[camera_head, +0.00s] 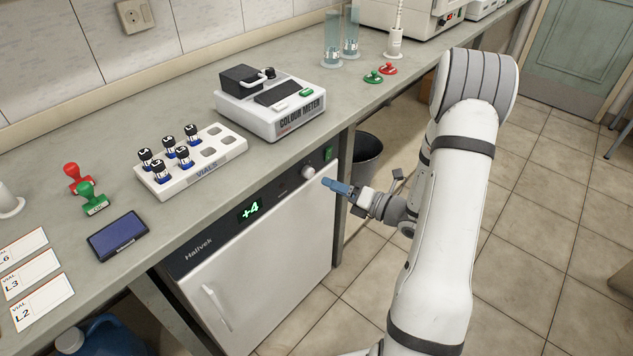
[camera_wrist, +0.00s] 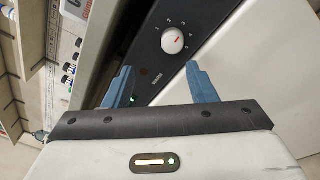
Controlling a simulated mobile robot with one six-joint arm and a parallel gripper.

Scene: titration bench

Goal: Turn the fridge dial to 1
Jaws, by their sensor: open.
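The fridge (camera_head: 265,285) stands under the bench, with a dark top panel and a green display (camera_head: 250,211) reading "+4". Its dial (camera_head: 308,172) is a round white knob near the panel's right end. In the wrist view the dial (camera_wrist: 172,41) shows a short red mark and small printed numerals around it; I cannot tell surely which numeral the mark meets. My gripper (camera_head: 334,187) is just right of the dial in the head view. In the wrist view its two blue fingers (camera_wrist: 159,67) are spread apart and empty, with the dial beyond their tips, not between them.
A green switch (camera_head: 328,153) sits right of the dial. Above on the bench are the colour meter (camera_head: 270,104) and the vial rack (camera_head: 190,166). A dark bin (camera_head: 367,155) stands on the floor beyond the fridge. The floor right of my arm is mostly clear.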

